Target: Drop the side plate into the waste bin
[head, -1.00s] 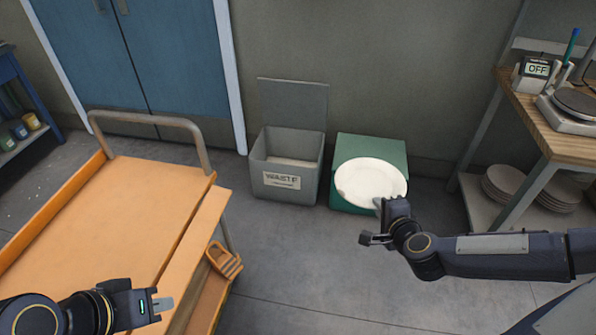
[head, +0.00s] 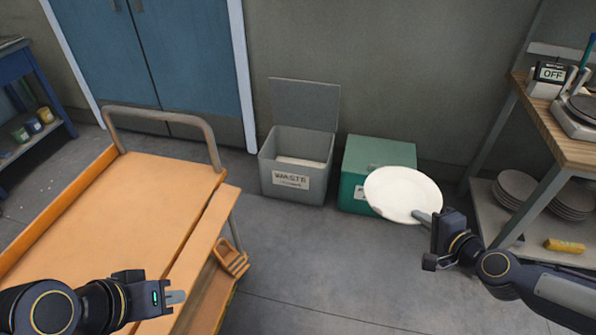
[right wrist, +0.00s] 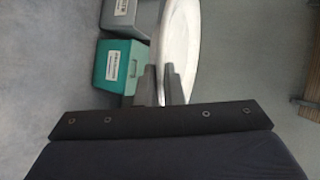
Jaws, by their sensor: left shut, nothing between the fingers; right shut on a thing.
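A white side plate (head: 402,194) is held by its near right rim in my right gripper (head: 424,217), which is shut on it. It also shows in the right wrist view (right wrist: 178,45), edge towards the camera, between the fingers (right wrist: 162,86). In the head view the plate covers the front right part of the green bin. The grey waste bin (head: 291,183), labelled WASTE, stands on the floor to the left of the plate with its lid (head: 304,103) raised. My left gripper (head: 176,297) is shut and empty over the near part of the orange trolley.
A closed green bin (head: 378,153) stands right of the waste bin. The orange trolley (head: 115,215) with a grey handle fills the left. At the right, a wooden-topped bench (head: 558,132) carries a scale, with stacked plates on its lower shelf. Open floor lies between.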

